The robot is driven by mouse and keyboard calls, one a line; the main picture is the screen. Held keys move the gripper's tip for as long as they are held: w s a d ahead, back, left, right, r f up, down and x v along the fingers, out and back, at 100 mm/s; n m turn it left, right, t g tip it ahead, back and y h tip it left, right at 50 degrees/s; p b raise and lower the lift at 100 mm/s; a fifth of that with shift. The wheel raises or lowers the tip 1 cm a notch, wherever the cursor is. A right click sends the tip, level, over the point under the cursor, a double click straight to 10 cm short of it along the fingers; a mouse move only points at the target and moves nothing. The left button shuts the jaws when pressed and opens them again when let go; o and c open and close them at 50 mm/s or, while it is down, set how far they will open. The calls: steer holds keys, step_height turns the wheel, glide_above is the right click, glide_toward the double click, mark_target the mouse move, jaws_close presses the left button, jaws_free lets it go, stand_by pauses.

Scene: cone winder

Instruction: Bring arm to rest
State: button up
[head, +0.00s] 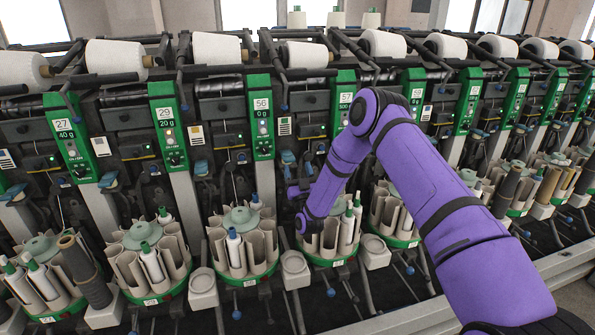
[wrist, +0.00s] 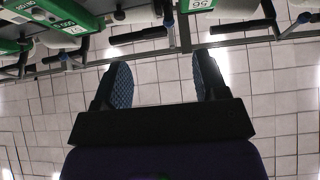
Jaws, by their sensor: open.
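My purple arm (head: 425,175) reaches from the lower right of the head view, bends at an elbow and drops toward the machine front. Its end is near the bobbin magazines below panels 56 and 57. My gripper (wrist: 165,82) shows clearly in the wrist view. Its two dark fingers with blue textured pads stand wide apart, with nothing between them. In the head view the gripper is small and dark against the machine, so its fingers are hard to make out.
The winder carries a row of green numbered panels (head: 262,118) and white yarn cones (head: 216,48) along its top. Round magazines (head: 240,262) with bobbins stand below, close around my wrist. White cups (head: 295,268) sit between them. Pale tiles (wrist: 270,105) fill the background behind the fingers.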

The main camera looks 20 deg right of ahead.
steer(key=shift+r, duration=0.1)
step_height(320, 180, up, 21)
steer(key=a+n+g+y, duration=0.1)
steer(key=n+g+y, duration=0.3)
steer(key=g, duration=0.3)
steer(key=s+d+r+g+h, duration=0.1)
steer(key=s+r+g, duration=0.2)
steer(key=s+r, duration=0.35)
steer(key=s+d+r+m+g+h, duration=0.1)
steer(key=s+d+r+g, duration=0.15)
steer(key=s, duration=0.75)
steer(key=s+d+r+m+g+h, duration=0.1)
steer(key=s+d+r+g+h, duration=0.15)
steer(key=s, duration=0.75)
steer(key=s+d+f+m+g, duration=0.1)
steer(key=s+g, duration=0.1)
steer(key=s, duration=1)
steer(key=s+d+f+m+g, duration=0.1)
steer(key=s+f+g, duration=0.1)
steer(key=s, duration=1.1)
steer(key=shift+g, duration=0.8)
steer(key=shift+y, duration=0.25)
steer(key=shift+c, duration=0.2)
